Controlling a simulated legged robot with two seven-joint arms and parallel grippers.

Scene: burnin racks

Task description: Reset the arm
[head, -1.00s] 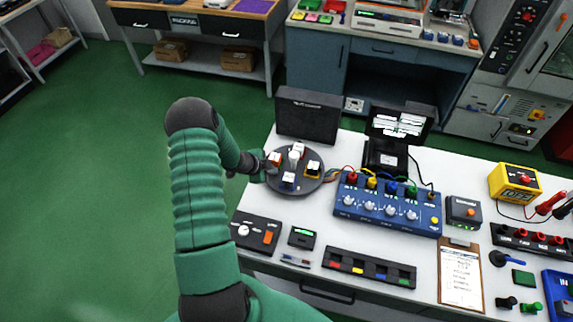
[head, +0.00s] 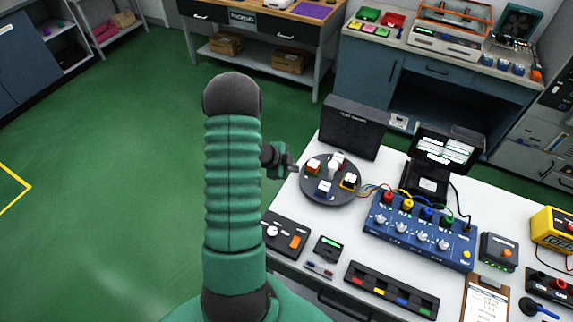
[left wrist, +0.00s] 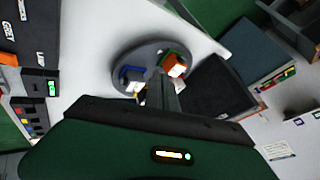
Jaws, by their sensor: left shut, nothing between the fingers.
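My left arm rises through the middle of the head view. My left gripper (head: 293,169) is shut and empty, just left of the round dark turntable (head: 331,197). In the left wrist view its closed fingers (left wrist: 164,92) point toward the turntable (left wrist: 125,58). The turntable carries several small blocks: an orange-topped one (head: 313,165), a blue-based one (head: 323,188), a yellow-based one (head: 350,181) and a white-topped piece (head: 336,162). My right gripper is not in view.
On the white bench stand a black box (head: 355,127), a small monitor (head: 444,150) and a blue panel with knobs (head: 420,229). A black switch box (head: 286,236) and a slotted strip (head: 391,289) lie near the front edge. Green floor (head: 130,150) left of my arm is clear.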

